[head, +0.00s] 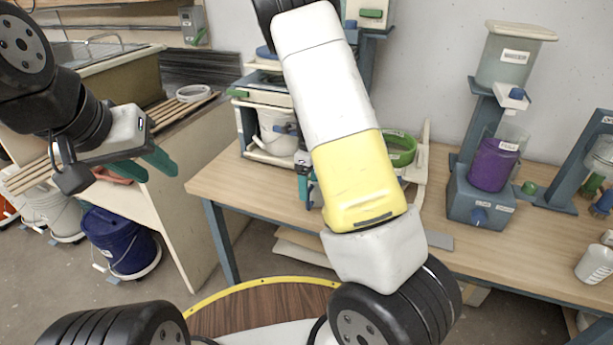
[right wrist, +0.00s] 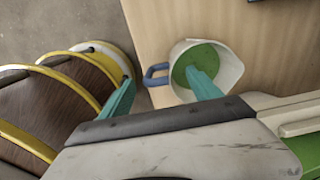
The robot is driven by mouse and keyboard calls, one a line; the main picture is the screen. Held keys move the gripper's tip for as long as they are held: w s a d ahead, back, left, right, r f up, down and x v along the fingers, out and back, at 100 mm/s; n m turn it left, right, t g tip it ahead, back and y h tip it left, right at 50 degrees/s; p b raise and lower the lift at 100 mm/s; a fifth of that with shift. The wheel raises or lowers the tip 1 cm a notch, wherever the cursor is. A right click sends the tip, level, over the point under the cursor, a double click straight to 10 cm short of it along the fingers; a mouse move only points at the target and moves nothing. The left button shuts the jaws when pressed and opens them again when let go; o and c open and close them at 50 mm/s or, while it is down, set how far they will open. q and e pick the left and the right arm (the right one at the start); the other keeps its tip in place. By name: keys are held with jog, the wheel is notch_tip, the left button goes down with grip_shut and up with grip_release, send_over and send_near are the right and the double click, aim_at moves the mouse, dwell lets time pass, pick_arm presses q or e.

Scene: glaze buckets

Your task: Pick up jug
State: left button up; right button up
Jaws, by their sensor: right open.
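In the right wrist view, a white jug (right wrist: 238,68) with a blue handle (right wrist: 156,74) and green inside stands on the wooden table, seen from above. My right gripper (right wrist: 158,80) is open over it. One teal finger overlaps the jug's mouth and the other is left of the handle, so the handle lies between them in the picture. I cannot tell how deep the fingers are. In the head view my right arm hides most of this spot. My left gripper (head: 154,164) hangs at the left, away from the table; its finger gap is unclear.
A dispenser with a purple container (head: 493,164) stands on the table (head: 455,264) at the right. A green-rimmed container (head: 402,150) shows behind my arm. A blue bucket (head: 118,243) is on the floor.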

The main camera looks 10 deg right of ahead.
aim_at(310, 204)
jog(key=f, duration=0.8)
jog(key=shift+s, duration=0.25)
jog(key=shift+s, duration=0.1)
grip_shut()
